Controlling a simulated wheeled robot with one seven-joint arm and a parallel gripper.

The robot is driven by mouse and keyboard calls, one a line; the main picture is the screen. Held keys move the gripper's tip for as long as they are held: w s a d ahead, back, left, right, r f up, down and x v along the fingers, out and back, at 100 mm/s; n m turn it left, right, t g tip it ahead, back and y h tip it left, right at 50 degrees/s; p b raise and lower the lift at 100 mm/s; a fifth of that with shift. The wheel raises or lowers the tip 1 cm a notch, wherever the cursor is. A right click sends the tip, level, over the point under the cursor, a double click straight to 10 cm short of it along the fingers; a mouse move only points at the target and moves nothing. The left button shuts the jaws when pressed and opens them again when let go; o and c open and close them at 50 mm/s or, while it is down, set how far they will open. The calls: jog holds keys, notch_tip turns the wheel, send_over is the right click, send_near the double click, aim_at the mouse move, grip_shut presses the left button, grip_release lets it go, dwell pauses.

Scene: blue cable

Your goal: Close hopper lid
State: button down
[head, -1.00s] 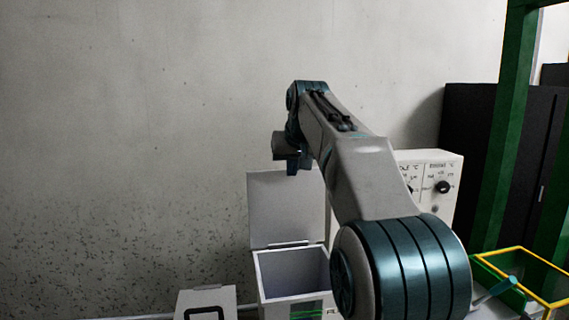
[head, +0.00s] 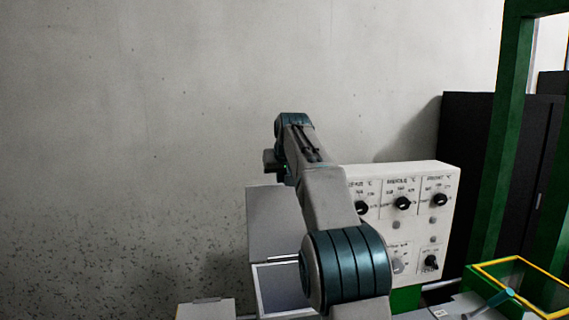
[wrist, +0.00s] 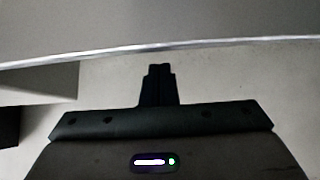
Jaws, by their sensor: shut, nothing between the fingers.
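The hopper is a light grey open box (head: 283,292) low in the middle of the head view, partly hidden by my arm. Its grey lid (head: 272,222) stands upright at the back of the box, open. My gripper (head: 268,160) is at the end of my arm, above the lid's top edge in the head view; its fingertips are hard to make out there. In the wrist view my gripper (wrist: 159,68) is shut and empty. Just beyond its tips runs the bright edge of a wide grey surface, which I cannot identify for certain. I see no clear contact.
A white control panel with black knobs (head: 402,203) stands right of the hopper. A yellow-rimmed bin (head: 515,275) and a green frame (head: 508,130) are at the right. A grey box (head: 206,309) is at the lower left. The wall area at left is clear.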

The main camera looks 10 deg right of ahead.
jog(key=shift+s+f, duration=0.2)
jog(key=shift+s, duration=0.75)
jog(key=shift+s+f, duration=0.15)
jog(key=shift+s, duration=0.8)
jog(key=shift+b, duration=0.35)
